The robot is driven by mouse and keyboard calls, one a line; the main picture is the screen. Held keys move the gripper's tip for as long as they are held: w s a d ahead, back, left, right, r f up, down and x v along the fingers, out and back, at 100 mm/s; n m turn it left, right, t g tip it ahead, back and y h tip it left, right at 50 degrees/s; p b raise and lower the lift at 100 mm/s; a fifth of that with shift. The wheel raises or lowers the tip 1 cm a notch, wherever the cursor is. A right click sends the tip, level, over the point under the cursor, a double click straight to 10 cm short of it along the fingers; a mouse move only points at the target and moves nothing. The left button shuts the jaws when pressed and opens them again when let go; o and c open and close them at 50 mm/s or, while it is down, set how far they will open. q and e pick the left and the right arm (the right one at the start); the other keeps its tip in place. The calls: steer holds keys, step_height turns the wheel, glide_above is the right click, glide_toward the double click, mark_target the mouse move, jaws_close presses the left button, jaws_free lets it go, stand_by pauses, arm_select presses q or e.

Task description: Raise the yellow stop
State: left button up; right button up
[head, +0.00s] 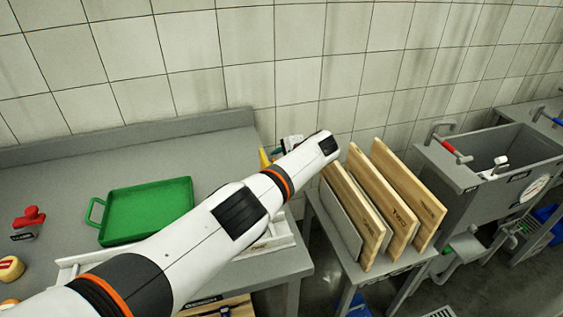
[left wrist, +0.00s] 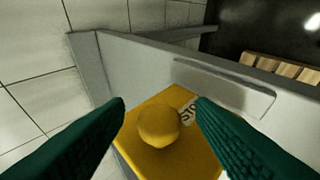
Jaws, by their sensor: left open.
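The yellow stop (left wrist: 170,150) is a yellow block with a round knob (left wrist: 158,126) on top and a partly visible printed label. In the left wrist view it stands beside a grey panel. My left gripper (left wrist: 160,104) is open, with its dark green fingers on either side of the knob and gaps visible between them. In the head view only a small yellow part of the stop (head: 265,158) shows beside my left arm, which hides the rest. My right gripper is in neither view.
A green tray (head: 150,209) lies on the grey counter (head: 60,170), with a red object (head: 30,216) to its left. Upright wooden boards (head: 385,200) stand right of my left arm. A grey sink unit (head: 490,170) is farther right. A tiled wall (head: 200,60) runs behind.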

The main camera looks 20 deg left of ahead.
arm_select(q)
steer(key=v, duration=1.2)
steer(key=shift+d+f, duration=0.1)
